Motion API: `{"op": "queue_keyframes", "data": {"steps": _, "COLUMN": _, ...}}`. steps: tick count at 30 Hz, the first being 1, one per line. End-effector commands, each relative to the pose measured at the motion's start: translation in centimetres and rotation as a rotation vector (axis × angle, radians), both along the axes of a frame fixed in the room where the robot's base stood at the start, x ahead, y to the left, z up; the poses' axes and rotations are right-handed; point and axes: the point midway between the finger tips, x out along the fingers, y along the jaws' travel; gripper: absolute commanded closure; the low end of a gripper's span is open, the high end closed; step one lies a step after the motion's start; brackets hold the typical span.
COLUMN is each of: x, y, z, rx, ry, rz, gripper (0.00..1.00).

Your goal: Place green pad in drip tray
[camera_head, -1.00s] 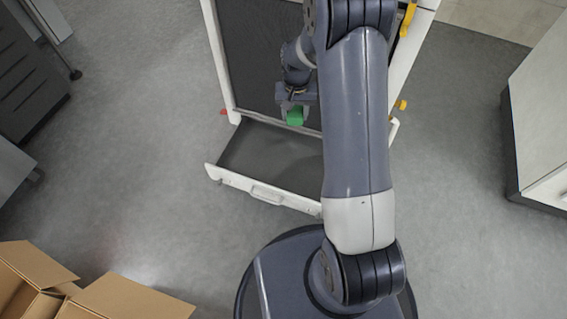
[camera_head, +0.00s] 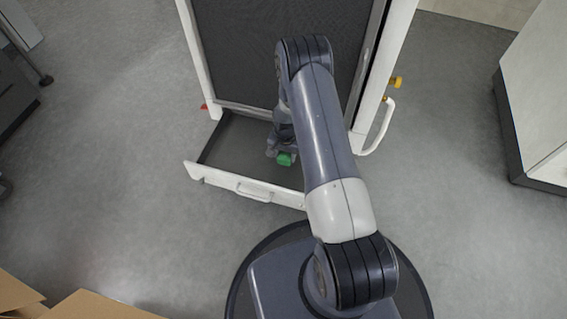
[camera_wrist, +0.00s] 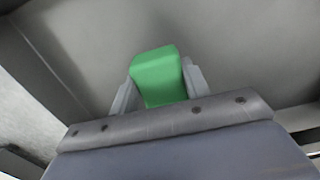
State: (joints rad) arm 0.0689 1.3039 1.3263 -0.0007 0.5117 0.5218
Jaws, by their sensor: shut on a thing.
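The green pad (camera_head: 285,159) is a small green block. My gripper (camera_head: 281,155) is shut on it and holds it over the inside of the drip tray (camera_head: 240,187), near the tray's right half in the head view. The wrist view shows the green pad (camera_wrist: 158,74) between the two grey fingers of my gripper (camera_wrist: 160,88), with the grey tray floor (camera_wrist: 235,45) behind it. The drip tray is pulled out like a drawer, with a white front and a handle. My arm hides its right part. I cannot tell whether the pad touches the tray floor.
The washer (camera_head: 195,55) stands above the tray, with a white frame and a dark mesh panel. A white handle (camera_head: 383,127) and a yellow knob (camera_head: 395,83) stick out at its right. A cardboard box (camera_head: 90,306) is at the lower left. A white cabinet (camera_head: 535,90) stands at the right.

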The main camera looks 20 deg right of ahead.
Motion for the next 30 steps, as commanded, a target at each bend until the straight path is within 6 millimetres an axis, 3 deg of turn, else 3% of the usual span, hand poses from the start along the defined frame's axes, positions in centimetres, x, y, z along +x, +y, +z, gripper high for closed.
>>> {"op": "queue_keyframes", "data": {"steps": 10, "x": 0.0, "y": 0.0, "z": -4.5, "rx": -0.001, "ry": -0.001, "rz": 0.001, "gripper": 0.73}}
{"op": "queue_keyframes", "data": {"steps": 22, "x": 0.0, "y": 0.0, "z": -5.0, "rx": 0.0, "ry": -0.001, "rz": 0.001, "gripper": 0.73}}
{"op": "queue_keyframes", "data": {"steps": 23, "x": 0.0, "y": 0.0, "z": -4.9, "rx": 0.0, "ry": -0.001, "rz": 0.001, "gripper": 0.54}}
{"op": "queue_keyframes", "data": {"steps": 30, "x": 0.0, "y": 0.0, "z": -4.8, "rx": 0.0, "ry": -0.001, "rz": 0.001, "gripper": 0.35}}
